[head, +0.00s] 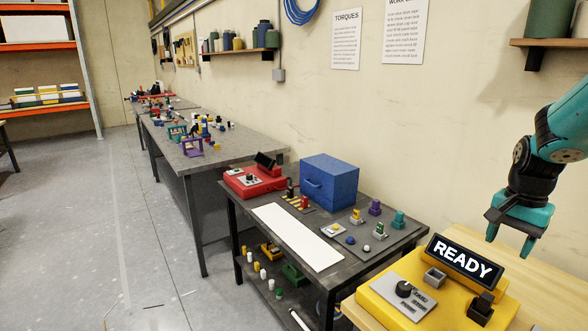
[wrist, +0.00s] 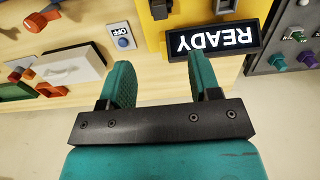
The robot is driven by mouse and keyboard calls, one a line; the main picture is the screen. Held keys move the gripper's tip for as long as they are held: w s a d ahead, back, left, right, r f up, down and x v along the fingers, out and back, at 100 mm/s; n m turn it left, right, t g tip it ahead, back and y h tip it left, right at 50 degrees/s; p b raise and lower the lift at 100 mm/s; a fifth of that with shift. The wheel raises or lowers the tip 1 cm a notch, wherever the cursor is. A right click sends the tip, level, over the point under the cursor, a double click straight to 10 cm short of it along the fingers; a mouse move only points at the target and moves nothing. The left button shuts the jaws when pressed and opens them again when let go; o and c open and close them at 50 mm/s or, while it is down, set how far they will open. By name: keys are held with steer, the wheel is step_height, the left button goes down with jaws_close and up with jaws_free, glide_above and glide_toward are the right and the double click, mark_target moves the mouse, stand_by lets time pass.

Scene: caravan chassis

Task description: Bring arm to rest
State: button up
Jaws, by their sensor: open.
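My gripper (head: 512,238) is teal and black and hangs at the right of the head view, pointing down above the wooden bench. In the wrist view my gripper (wrist: 162,80) has its two teal fingers spread apart with nothing between them. A black display reading READY (head: 464,259) on a yellow machine (head: 385,288) is just left of and below my gripper in the head view. The display also shows upside down in the wrist view (wrist: 213,40), beyond the right finger. I see no contact between my gripper and anything.
A dark table (head: 232,211) with a blue box (head: 329,181), a red machine (head: 254,181) and small coloured parts stands left of the wooden bench (head: 550,282). In the wrist view a panel with an OFF switch (wrist: 121,35) and a white drawer box (wrist: 70,66) lies left.

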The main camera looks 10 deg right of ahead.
steer(key=s+a+r+n+y, duration=0.15)
steer(key=a+n, duration=0.25)
steer(key=a, duration=0.4)
steer(key=a+r+n+t+b, duration=0.1)
steer(key=a+r+n, duration=0.15)
steer(key=a, duration=0.65)
steer(key=s+a+r+n+y, duration=0.1)
steer(key=a+n, duration=0.4)
steer(key=a, duration=0.3)
steer(key=s+a+r+n+g+y+b, duration=0.1)
steer(key=s+a+n, duration=0.8)
steer(key=s+a, duration=0.3)
steer(key=shift+s+a+y, duration=0.3)
steer(key=shift+a+y, duration=0.05)
steer(key=shift+a, duration=0.05)
steer(key=shift+d, duration=0.1)
